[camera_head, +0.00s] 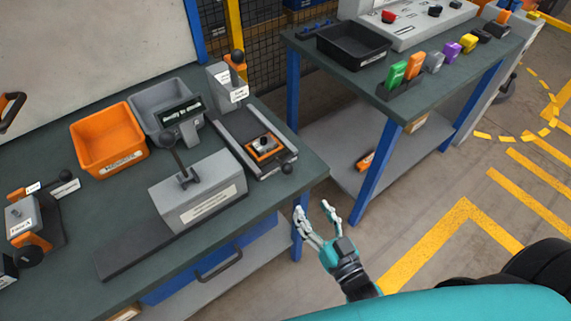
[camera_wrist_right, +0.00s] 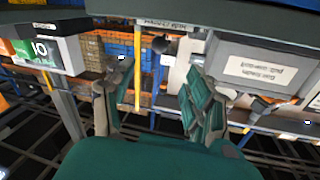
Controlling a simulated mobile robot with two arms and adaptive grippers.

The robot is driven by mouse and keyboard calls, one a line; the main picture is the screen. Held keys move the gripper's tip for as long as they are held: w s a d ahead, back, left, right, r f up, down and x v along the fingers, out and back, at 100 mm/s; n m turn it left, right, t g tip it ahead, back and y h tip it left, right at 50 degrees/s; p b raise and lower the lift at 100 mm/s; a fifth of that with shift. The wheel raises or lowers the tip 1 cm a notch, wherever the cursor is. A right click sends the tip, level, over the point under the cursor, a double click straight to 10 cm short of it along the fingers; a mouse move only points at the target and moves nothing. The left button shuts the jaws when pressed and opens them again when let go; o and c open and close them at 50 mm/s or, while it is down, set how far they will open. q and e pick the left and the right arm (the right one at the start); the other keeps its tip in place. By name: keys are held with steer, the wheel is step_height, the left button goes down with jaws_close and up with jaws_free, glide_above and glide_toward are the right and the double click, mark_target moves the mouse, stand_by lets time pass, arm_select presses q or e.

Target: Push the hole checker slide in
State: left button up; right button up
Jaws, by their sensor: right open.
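The hole checker stands near the right end of the left bench in the head view, a grey upright (camera_head: 222,80) with a labelled front and a dark rail base. Its slide (camera_head: 264,148) carries an orange fixture and sits toward the front of the base. A black ball knob (camera_head: 288,168) is at the slide's front end, near the bench edge. My right gripper (camera_head: 313,210) is open and empty, in front of and below the knob, apart from it. In the right wrist view its two fingers (camera_wrist_right: 155,105) are spread, with a black knob (camera_wrist_right: 160,45) beyond them. My left gripper is not in view.
A grey lever device (camera_head: 198,195) stands left of the slide. An orange bin (camera_head: 108,138) and a grey bin (camera_head: 158,98) are behind it. A second bench (camera_head: 400,105) with a black tray (camera_head: 353,46) stands to the right. Open floor separates the benches at the front.

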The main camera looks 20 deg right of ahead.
mark_target(287, 169)
steer(key=w, duration=0.4)
steer(key=w+a+p, duration=0.1)
steer(key=w, duration=0.4)
steer(key=w+a, duration=0.1)
steer(key=w, duration=0.3)
steer(key=shift+w, duration=0.6)
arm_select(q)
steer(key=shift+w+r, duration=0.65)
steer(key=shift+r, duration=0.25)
arm_select(e)
steer(key=shift+w+a+f, duration=0.1)
steer(key=shift+w, duration=0.05)
steer(key=c, duration=1.1)
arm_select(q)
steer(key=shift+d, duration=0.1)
arm_select(e)
jaws_close()
steer(key=shift+w+f, duration=0.1)
